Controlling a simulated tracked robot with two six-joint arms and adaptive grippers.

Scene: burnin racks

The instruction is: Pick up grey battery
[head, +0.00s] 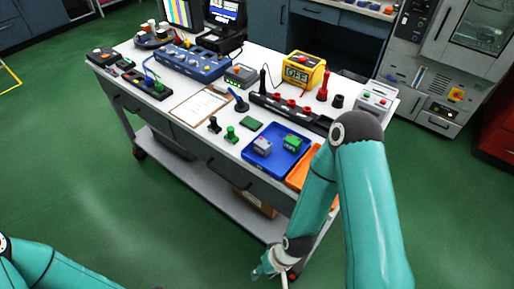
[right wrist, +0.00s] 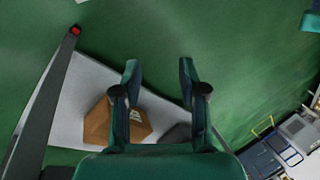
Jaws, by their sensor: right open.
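A small grey battery (head: 262,145) sits in the left part of a blue tray (head: 273,172) near the right front of the white workbench in the head view. A green block-shaped battery (head: 292,143) sits beside it in the same tray. My right gripper (head: 272,276) hangs low in front of the bench, below the tabletop and well away from the tray. In the right wrist view its two fingers (right wrist: 157,75) are apart with nothing between them. My left arm shows only at the lower left corner of the head view, and its gripper is out of frame.
An orange tray (head: 297,181) is beside the blue one, partly behind my right arm. A clipboard (head: 200,104), small black and green parts, and a black strip with red knobs (head: 290,104) surround the tray. A cardboard box (right wrist: 130,124) lies on the lower shelf.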

